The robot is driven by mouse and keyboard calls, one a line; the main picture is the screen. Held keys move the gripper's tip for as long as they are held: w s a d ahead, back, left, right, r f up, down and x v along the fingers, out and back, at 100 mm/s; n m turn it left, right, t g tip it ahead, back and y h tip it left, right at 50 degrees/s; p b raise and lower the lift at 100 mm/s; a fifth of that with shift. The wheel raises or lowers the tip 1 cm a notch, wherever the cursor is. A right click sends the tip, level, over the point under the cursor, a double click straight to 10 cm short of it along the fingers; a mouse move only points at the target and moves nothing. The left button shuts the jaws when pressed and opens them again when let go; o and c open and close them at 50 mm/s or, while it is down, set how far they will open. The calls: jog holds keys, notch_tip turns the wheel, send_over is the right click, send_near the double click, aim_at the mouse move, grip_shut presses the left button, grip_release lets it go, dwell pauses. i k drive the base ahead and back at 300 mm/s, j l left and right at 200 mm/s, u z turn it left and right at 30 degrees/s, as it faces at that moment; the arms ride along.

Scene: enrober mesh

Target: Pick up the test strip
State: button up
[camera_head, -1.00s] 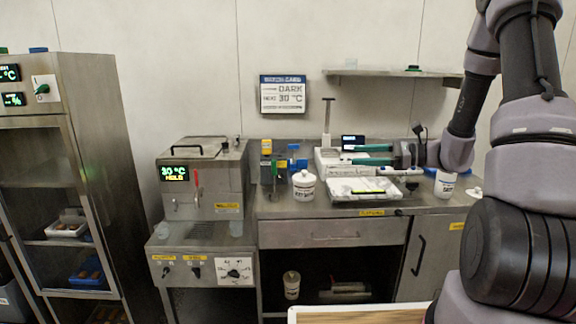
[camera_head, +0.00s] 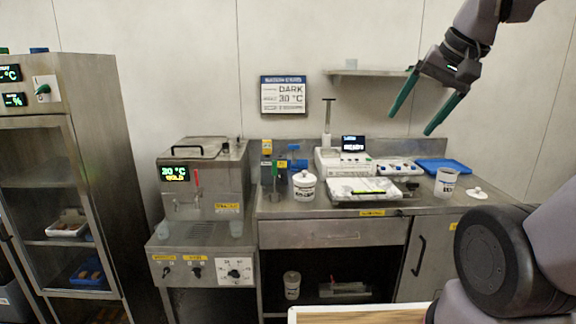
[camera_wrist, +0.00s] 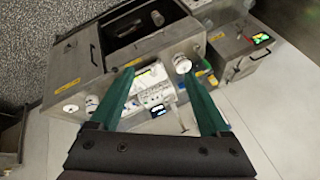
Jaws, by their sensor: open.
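I cannot make out the test strip for certain. A white tray (camera_head: 345,196) lies on the steel bench, with pale contents and a thin yellow-green strip-like mark along its front; this may be something else. The tray also shows between my fingers in the wrist view (camera_wrist: 148,80), too small for detail. My gripper (camera_head: 411,126) is open and empty, its two green fingers high above the right part of the bench, well apart from everything on it. In the wrist view my gripper (camera_wrist: 158,72) points down towards the bench.
A lidded white pot (camera_head: 304,188) stands left of the tray, a white cup (camera_head: 445,184) right of it. Behind are a white instrument with a display (camera_head: 345,164) and a blue tray (camera_head: 444,167). A wall shelf (camera_head: 385,73) is close to my gripper. A heated steel tank (camera_head: 203,180) stands left.

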aim_at(397, 168)
jog(key=i+l+z, duration=0.2)
jog(key=i+l, duration=0.35)
jog(key=i+l+z, duration=0.25)
jog(key=i+l, duration=0.15)
jog(key=i, duration=0.2)
